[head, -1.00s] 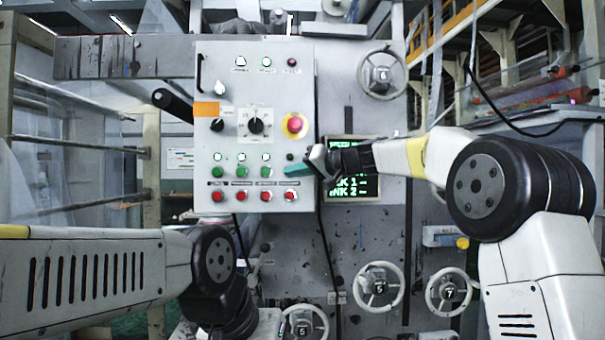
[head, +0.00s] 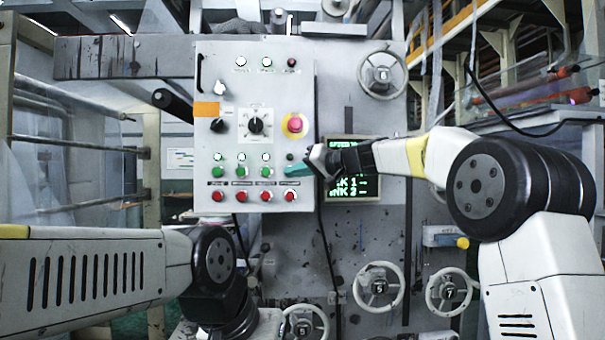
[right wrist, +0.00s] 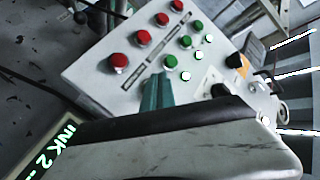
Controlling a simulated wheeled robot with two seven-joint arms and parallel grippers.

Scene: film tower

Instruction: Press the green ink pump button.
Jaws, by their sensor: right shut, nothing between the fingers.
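A grey control panel (head: 205,130) holds a row of green buttons (head: 241,172) above a row of red buttons (head: 241,196). The labels between the rows are too small to read, so I cannot tell which green button is the ink pump's. My right gripper (head: 297,171) is shut and empty, its teal fingertips over the right end of the green row, hiding the button place there. In the right wrist view, the fingers (right wrist: 157,92) point at the panel beside the nearest visible green button (right wrist: 170,61); contact cannot be told. My left gripper is not in view.
Lamps (head: 241,157) above the three visible green buttons are lit; the one at the right is dark. A red emergency knob (head: 294,125) sits above my right fingers. A display (head: 366,187) is partly behind my right gripper. Handwheels (head: 377,288) stand below.

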